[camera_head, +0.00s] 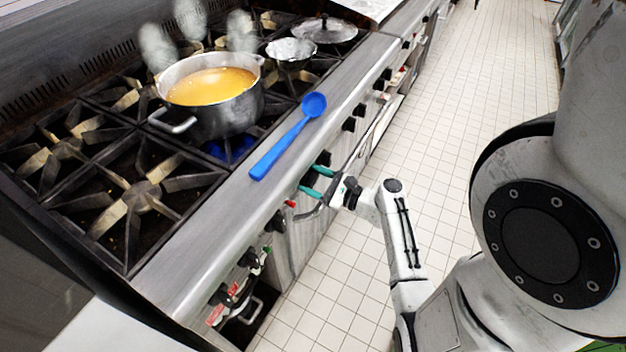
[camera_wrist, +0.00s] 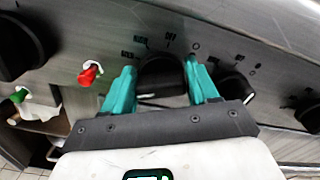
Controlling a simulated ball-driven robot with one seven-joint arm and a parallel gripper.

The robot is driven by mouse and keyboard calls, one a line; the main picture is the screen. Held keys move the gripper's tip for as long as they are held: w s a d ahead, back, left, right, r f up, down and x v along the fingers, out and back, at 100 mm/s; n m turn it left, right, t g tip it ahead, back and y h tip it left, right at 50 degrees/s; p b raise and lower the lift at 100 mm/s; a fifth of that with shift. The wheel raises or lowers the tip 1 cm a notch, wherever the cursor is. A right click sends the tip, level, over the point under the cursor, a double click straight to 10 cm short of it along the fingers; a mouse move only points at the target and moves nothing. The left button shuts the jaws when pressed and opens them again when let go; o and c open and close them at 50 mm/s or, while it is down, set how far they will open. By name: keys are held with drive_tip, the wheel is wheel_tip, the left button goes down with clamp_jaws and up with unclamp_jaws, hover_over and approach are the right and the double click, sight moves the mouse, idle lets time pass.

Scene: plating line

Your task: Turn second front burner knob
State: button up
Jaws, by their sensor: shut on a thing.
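A black burner knob (camera_wrist: 163,76) on the steel front panel sits between the two teal fingers of my gripper (camera_wrist: 160,88) in the wrist view. The fingers are shut on it, one on each side. A white mark shows on the knob's near edge, and printed marks including "OFF" are on the panel above it. In the head view my gripper (camera_head: 316,182) reaches the stove's front panel from the right, and the fingers and handle partly hide this knob. I cannot tell the knob's turn angle surely.
Other knobs flank it, one at the left (camera_wrist: 18,48) and one close at the right (camera_wrist: 236,88). A red valve (camera_wrist: 89,73) is left of the fingers. A blue spoon (camera_head: 290,138) lies on the stove ledge, near a steaming pot (camera_head: 225,118). Tiled floor (camera_head: 450,130) is clear.

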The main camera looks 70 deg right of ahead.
drive_tip(key=o, duration=1)
drive_tip(key=b+v, duration=0.1)
drive_tip(key=v, duration=1)
drive_tip(key=shift+d, duration=0.1)
